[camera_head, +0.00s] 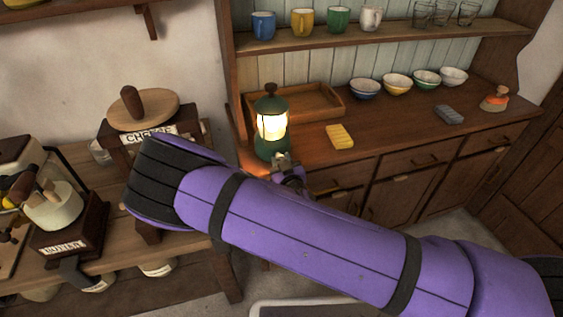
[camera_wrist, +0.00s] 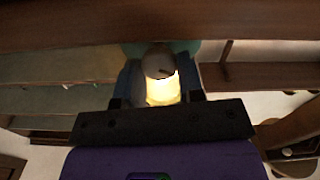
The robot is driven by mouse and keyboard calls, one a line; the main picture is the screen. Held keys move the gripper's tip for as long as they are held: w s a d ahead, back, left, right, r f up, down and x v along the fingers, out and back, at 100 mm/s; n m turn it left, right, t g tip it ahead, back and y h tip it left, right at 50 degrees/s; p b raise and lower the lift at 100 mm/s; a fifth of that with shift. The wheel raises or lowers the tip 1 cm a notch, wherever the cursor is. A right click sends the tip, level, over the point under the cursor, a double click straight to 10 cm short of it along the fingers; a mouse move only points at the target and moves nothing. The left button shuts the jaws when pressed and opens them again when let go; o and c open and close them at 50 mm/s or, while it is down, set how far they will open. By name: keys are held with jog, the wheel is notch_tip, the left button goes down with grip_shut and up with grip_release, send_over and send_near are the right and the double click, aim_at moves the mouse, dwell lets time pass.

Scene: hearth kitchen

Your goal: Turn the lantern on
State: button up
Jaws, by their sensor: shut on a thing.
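The lantern (camera_head: 272,122) has a green cap and base and stands at the left front of the wooden dresser counter. Its glass glows bright yellow-white and lights the wood around it. In the wrist view the lit glass (camera_wrist: 162,90) shows between my fingers. A pale round knob (camera_wrist: 157,66) with a dark mark sits by the lantern's green base (camera_wrist: 186,47). My gripper (camera_head: 284,163) is at the front of the lantern's base, shut on the knob; its fingers (camera_wrist: 160,82) stand on both sides of it. My purple forearm hides the counter's lower left front.
A wooden tray (camera_head: 318,105) lies just behind the lantern. A yellow sponge (camera_head: 340,136) lies to its right, with several bowls (camera_head: 397,84) farther back. A grey block (camera_head: 449,114) and an orange-topped item (camera_head: 496,98) are at the right. A side table (camera_head: 105,262) stands at the left.

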jog(key=n, duration=0.5)
jog(key=shift+a+n, duration=0.1)
jog(key=shift+n, duration=0.2)
dwell(0.4)
jog(key=o, duration=0.9)
jog(key=shift+s, duration=0.1)
jog(key=shift+f, duration=0.1)
jog(key=shift+m, duration=1.2)
jog(key=m, duration=0.4)
jog(key=shift+m, duration=0.4)
jog(key=v, duration=1)
jog(key=shift+s+d, duration=0.2)
jog(key=shift+s, duration=0.1)
